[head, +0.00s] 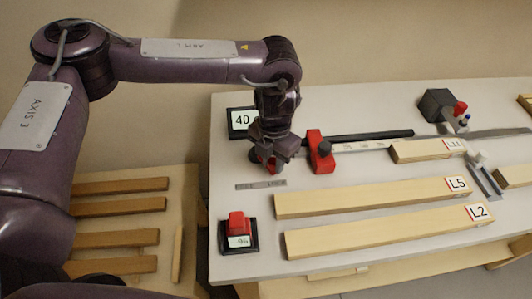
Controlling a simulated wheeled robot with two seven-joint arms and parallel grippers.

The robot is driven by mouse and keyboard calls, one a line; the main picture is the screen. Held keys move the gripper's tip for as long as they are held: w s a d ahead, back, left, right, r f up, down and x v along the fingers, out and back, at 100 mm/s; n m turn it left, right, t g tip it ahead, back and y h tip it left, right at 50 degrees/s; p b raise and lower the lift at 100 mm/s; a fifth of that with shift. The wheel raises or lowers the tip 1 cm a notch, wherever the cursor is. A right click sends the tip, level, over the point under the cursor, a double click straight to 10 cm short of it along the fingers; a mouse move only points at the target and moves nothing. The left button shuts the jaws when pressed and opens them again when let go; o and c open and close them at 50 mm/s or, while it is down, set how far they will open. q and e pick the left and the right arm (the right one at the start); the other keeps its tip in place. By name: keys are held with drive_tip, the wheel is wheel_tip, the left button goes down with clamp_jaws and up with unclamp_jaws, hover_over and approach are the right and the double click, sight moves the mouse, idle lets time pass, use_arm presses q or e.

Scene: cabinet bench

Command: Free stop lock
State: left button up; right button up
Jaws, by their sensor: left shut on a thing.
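My left gripper (268,163) points down over the left part of the bench and is shut on a small red thing, mostly hidden by the fingers. Which part this red thing is, I cannot tell. Just right of the gripper, a red stop block (318,158) with a dark round knob (324,148) sits on a rail with a black bar (372,136) and a pale scale (362,146). The gripper appears apart from this block. My right gripper is not in view.
A "40" display (242,121) stands behind the gripper, a red switch (238,223) at the front left. Boards L11 (420,151), L5 (365,198) and L2 (380,232) lie to the right. A dark block (436,104) stands behind. A lower table (187,215) holds wooden strips.

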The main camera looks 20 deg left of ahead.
use_arm(q)
drive_tip(key=shift+s+a, duration=0.3)
drive_tip(key=shift+a, duration=0.15)
drive_tip(key=shift+s+a+p, duration=0.35)
drive_tip(key=shift+s+a, duration=0.25)
drive_tip(key=shift+a, duration=0.2)
drive_tip(key=shift+s+a, duration=0.25)
drive_tip(key=shift+a, duration=0.75)
drive_tip(key=shift+a, duration=0.1)
